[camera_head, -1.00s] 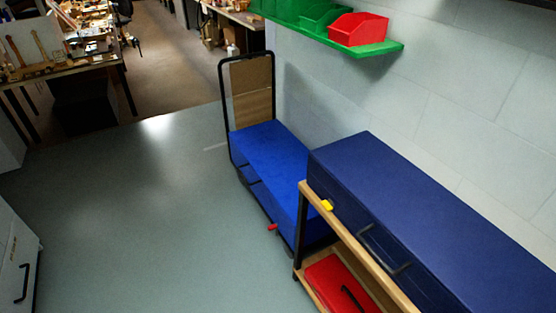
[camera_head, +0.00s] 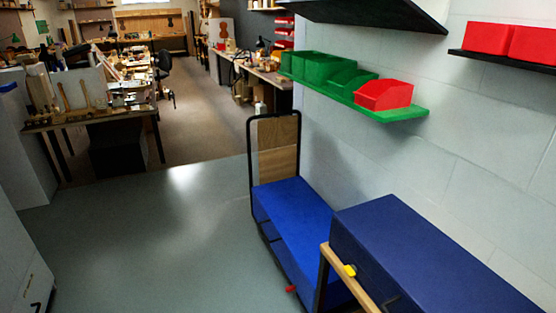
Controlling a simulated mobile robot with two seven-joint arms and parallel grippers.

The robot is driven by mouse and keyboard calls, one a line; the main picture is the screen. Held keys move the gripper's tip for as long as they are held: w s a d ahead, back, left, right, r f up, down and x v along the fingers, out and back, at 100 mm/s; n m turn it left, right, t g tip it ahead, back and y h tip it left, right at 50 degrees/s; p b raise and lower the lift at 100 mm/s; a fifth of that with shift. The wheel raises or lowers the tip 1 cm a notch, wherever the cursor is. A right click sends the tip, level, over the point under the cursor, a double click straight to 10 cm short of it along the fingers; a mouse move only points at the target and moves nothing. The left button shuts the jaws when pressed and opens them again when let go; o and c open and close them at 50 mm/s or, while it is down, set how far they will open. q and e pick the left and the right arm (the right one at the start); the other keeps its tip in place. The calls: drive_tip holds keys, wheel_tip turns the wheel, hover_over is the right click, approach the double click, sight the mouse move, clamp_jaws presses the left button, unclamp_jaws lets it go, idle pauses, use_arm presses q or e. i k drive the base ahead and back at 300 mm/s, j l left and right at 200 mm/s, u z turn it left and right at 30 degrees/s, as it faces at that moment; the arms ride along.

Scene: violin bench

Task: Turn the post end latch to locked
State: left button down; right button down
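Two small latch-like parts show. A yellow tab (camera_head: 349,271) is at the front left end of the dark blue case (camera_head: 400,235), by the wooden shelf edge. A red tab (camera_head: 291,289) sticks out low at the near end of the bright blue block (camera_head: 295,215), which lies on a black-framed trolley. I cannot tell which of them is the post end latch, or whether either is locked. Neither of my grippers is in view.
The trolley has an upright black-framed wooden end panel (camera_head: 277,145). A green shelf (camera_head: 400,114) with green bins and a red bin (camera_head: 384,94) hangs on the right wall. The grey floor (camera_head: 165,240) left of the trolley is clear. Workbenches stand farther back.

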sight(351, 270)
drive_tip(key=i+j+z, duration=0.15)
drive_tip(key=z, duration=1.7)
drive_tip(key=j+z, duration=0.75)
drive_tip(key=z, duration=0.15)
drive_tip(key=k+j+z, duration=0.15)
drive_tip(key=j+z, duration=0.15)
drive_tip(key=k+j+z, duration=0.3)
drive_tip(key=j, duration=0.2)
drive_tip(key=k+j+z, duration=0.2)
drive_tip(key=j, duration=0.2)
drive_tip(key=k+j+z, duration=0.15)
drive_tip(key=j, duration=0.25)
drive_tip(key=k+j, duration=1.15)
drive_tip(key=j, duration=0.15)
drive_tip(key=j+z, duration=0.05)
